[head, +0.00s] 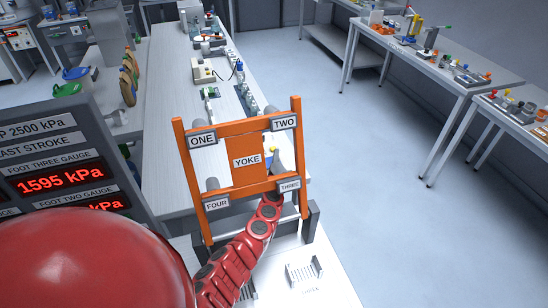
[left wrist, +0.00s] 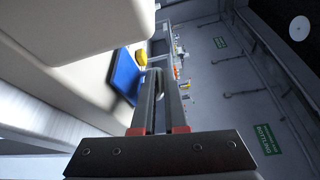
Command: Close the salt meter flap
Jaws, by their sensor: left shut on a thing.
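My left gripper (head: 274,166) reaches through the lower right opening of the orange yoke frame in the head view; the frame partly hides it. In the left wrist view its two fingers (left wrist: 160,82) are close together on a small grey part, which I cannot make out clearly. A blue panel (left wrist: 125,72) and a yellow piece (left wrist: 140,56) lie just left of the fingertips there. I cannot tell whether either belongs to the salt meter flap. The flap is not clearly visible in the head view. My right gripper is not in view.
A dark gauge panel (head: 62,160) stands at left. A long bench (head: 178,100) with small devices runs behind. Benches (head: 455,80) with parts line the right; the floor (head: 350,180) between is clear.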

